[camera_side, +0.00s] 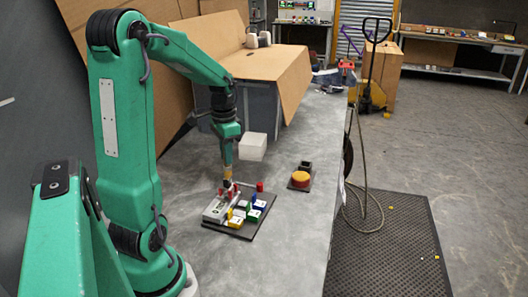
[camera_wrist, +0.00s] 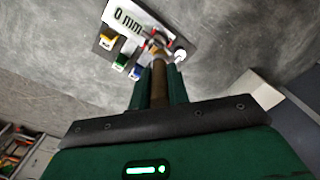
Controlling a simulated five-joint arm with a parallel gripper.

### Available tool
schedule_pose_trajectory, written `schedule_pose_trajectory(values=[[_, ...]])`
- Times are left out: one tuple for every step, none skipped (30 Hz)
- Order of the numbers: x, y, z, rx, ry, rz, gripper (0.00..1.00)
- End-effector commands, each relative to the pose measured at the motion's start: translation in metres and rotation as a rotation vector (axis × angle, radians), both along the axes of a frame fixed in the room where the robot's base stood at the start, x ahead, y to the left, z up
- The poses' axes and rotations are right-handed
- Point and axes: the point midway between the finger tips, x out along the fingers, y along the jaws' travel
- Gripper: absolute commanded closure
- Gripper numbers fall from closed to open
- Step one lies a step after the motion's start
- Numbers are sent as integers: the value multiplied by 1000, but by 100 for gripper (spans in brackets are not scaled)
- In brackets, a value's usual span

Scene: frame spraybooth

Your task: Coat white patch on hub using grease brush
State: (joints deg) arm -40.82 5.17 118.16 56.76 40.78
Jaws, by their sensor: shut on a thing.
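My gripper (camera_side: 227,145) is shut on a brown-handled tool, taken to be the grease brush (camera_side: 227,158), which points down over a dark board (camera_side: 238,231). In the wrist view the brown handle (camera_wrist: 159,83) lies between my green fingers. Its lower end is over red and white parts at the board; I cannot tell whether it touches them. The board carries a grey-white block marked "0 mm" (camera_wrist: 133,17) and several yellow, green, blue and white blocks. I cannot tell which part is the hub, and no white patch can be made out for certain.
An orange-yellow round piece (camera_side: 300,178) on a dark base stands right of the board, with a small black box (camera_side: 306,166) behind it. A white block (camera_side: 253,146) and a grey bin (camera_side: 250,105) with cardboard stand behind. The table front is clear.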

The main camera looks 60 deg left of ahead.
Motion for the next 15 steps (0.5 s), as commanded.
schedule_pose_trajectory(values=[[1,0,4,2,-3,0,100],[1,1,6,3,-3,0,100],[1,1,9,3,-3,0,100],[1,0,11,3,-3,0,100],[1,0,13,3,-3,0,100],[1,0,16,3,-3,0,100],[1,0,18,3,-3,0,100],[0,0,20,2,-2,0,100],[1,0,23,2,-2,0,100],[1,0,25,3,-3,0,100],[1,1,27,3,-3,0,100],[1,0,30,3,-3,0,100],[1,0,32,3,-3,0,100],[1,0,34,3,-3,0,100],[0,0,37,3,-3,0,100]])
